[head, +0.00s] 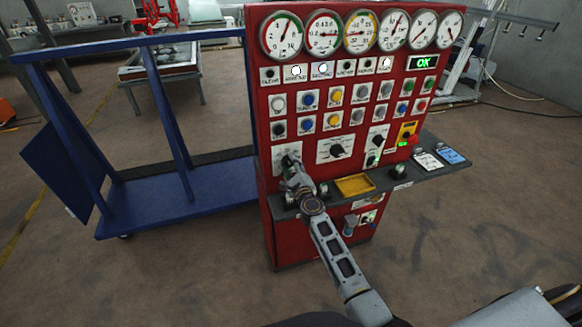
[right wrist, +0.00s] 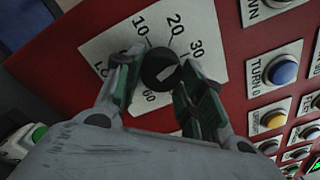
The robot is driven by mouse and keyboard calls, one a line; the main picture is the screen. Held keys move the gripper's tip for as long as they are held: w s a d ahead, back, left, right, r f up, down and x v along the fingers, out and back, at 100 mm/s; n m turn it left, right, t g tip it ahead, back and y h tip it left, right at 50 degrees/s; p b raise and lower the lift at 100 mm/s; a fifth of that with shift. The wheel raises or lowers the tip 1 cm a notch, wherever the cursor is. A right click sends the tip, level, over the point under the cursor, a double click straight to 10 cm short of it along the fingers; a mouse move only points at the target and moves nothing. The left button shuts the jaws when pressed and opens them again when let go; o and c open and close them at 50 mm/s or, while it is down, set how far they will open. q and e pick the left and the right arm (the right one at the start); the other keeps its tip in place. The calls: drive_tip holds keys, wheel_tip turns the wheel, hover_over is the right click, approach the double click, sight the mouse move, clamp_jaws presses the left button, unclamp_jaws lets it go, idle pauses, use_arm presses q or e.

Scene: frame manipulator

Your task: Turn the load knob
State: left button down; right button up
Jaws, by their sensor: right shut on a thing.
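The load knob (right wrist: 160,68) is a round black dial with a light pointer mark, on a white scale plate (right wrist: 205,25) numbered 10, 20, 30 and on to 60. My right gripper (right wrist: 157,88) has one finger on each side of the knob and is shut on it. In the head view my right gripper (head: 290,168) reaches the lower left of the red control panel (head: 262,110) and hides most of the knob. The plate's label is partly cut off in the wrist view. My left gripper is not in view.
Another black dial (head: 337,151) sits right of my gripper. Several gauges and coloured buttons fill the panel above. A dark shelf (head: 440,172) with a yellow tray (head: 355,185) juts out below. A blue frame (head: 180,190) stands at the left.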

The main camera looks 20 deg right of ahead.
drive_tip(key=shift+f+m, duration=0.15)
drive_tip(key=shift+m, duration=1.55)
drive_tip(key=o, duration=0.9)
drive_tip(key=shift+o, duration=0.6)
drive_tip(key=shift+n, duration=0.5)
